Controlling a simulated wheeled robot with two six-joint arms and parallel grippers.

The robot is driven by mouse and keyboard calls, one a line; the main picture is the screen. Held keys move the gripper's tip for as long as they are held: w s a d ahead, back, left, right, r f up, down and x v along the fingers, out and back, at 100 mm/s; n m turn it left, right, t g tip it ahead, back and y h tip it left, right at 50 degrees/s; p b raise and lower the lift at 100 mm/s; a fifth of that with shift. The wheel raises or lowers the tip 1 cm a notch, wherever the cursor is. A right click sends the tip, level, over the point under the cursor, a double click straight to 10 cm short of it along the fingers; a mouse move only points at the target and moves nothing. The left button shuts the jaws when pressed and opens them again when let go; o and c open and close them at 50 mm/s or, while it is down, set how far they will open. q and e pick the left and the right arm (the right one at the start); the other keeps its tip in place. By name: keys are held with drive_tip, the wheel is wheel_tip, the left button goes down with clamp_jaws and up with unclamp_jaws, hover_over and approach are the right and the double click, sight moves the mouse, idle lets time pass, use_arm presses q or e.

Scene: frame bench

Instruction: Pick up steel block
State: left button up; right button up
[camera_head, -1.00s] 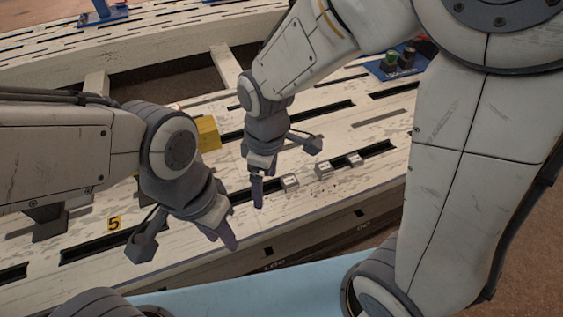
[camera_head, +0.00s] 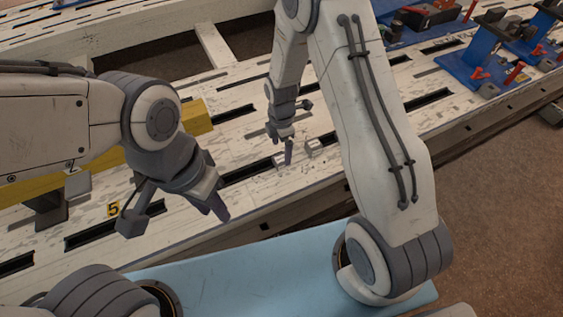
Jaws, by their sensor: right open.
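Small silver-grey steel blocks lie on the slotted pale bench rail (camera_head: 240,97). One steel block (camera_head: 279,160) is just left of my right gripper's finger, and another steel block (camera_head: 313,148) is a little to the right. My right gripper (camera_head: 288,150) points down at the blocks, open, with no block visibly held. It partly hides the nearer block, and whether they touch is unclear. My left gripper (camera_head: 216,204) hangs over the front of the bench, away from the blocks. Its fingers overlap in this view, so its opening is unclear.
A yellow bar (camera_head: 195,117) lies behind my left arm. Blue fixtures (camera_head: 475,68) with red clamps stand at the right on the bench. A number 5 label (camera_head: 113,209) is at the left. A light blue surface (camera_head: 255,285) lies in front.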

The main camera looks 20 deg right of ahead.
sight(281, 158)
wheel_tip(281, 158, down, 5)
drive_tip(key=shift+w+f+b, duration=0.1)
drive_tip(key=shift+b, duration=1.05)
drive_tip(key=shift+a, duration=0.1)
clamp_jaws()
